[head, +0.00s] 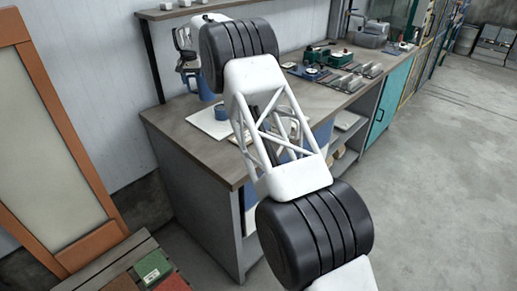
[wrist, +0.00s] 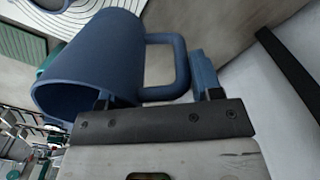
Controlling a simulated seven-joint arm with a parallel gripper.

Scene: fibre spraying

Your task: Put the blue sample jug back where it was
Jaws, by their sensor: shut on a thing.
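The blue sample jug (wrist: 92,62) fills the upper left of the wrist view, tilted in that picture, with its open rim towards the lower left and its handle (wrist: 180,68) on the right. My gripper (wrist: 158,92) is shut on the jug, one finger at its body and the other beyond the handle; the exact contact is partly hidden. In the head view, part of the blue jug (head: 206,88) shows below my gripper (head: 187,64), above the back left of the bench. My arm covers much of it.
A white board (head: 207,124) with a small blue round piece (head: 221,112) lies on the wooden bench (head: 170,118). Green and grey equipment (head: 325,58) stands further right. A shelf (head: 180,10) hangs on the wall above. My arm hides the middle of the bench.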

